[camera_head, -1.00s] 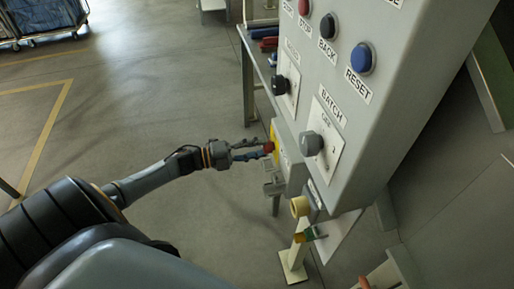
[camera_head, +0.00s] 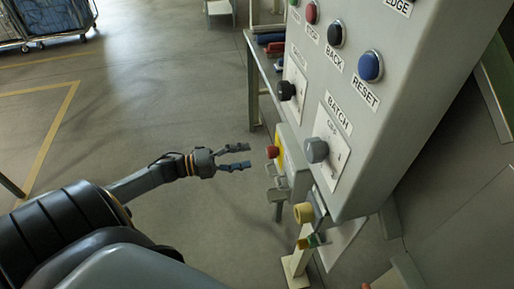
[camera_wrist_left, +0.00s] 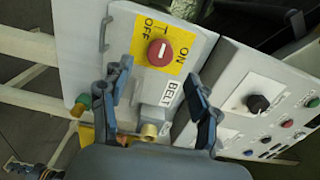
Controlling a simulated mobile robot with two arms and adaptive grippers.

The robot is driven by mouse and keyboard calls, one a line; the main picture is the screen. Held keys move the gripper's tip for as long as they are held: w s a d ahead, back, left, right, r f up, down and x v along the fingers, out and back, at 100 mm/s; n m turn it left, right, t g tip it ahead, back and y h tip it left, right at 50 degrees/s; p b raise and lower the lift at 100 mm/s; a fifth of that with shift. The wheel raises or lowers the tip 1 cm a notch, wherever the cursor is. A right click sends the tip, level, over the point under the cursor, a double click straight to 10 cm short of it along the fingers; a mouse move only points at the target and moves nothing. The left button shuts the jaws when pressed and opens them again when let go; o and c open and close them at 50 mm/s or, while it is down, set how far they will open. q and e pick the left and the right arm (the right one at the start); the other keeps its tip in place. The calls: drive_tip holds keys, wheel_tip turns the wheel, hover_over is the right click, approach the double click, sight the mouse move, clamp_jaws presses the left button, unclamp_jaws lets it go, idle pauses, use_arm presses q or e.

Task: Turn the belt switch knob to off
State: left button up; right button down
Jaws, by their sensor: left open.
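The belt switch knob (camera_wrist_left: 160,52) is red with a white mark, on a yellow plate (camera_wrist_left: 180,64) lettered OFF and ON above the word BELT. I cannot tell for certain which word the mark points to. In the head view the knob (camera_head: 272,152) sticks out to the left from the small grey box (camera_head: 297,178). My left gripper (camera_head: 243,157) is open and empty, left of the knob with a gap between. In the wrist view its fingers (camera_wrist_left: 160,72) stand apart, below the knob on either side. My right gripper is not in view.
The large grey panel (camera_head: 420,100) stands to the right, with a black knob (camera_head: 287,90), a grey BATCH knob (camera_head: 317,150) and a blue RESET button (camera_head: 370,66). A yellowish cylinder (camera_head: 304,212) sits below the box.

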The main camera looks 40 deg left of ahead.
use_arm(q)
drive_tip(key=v, duration=0.6)
idle(0.4)
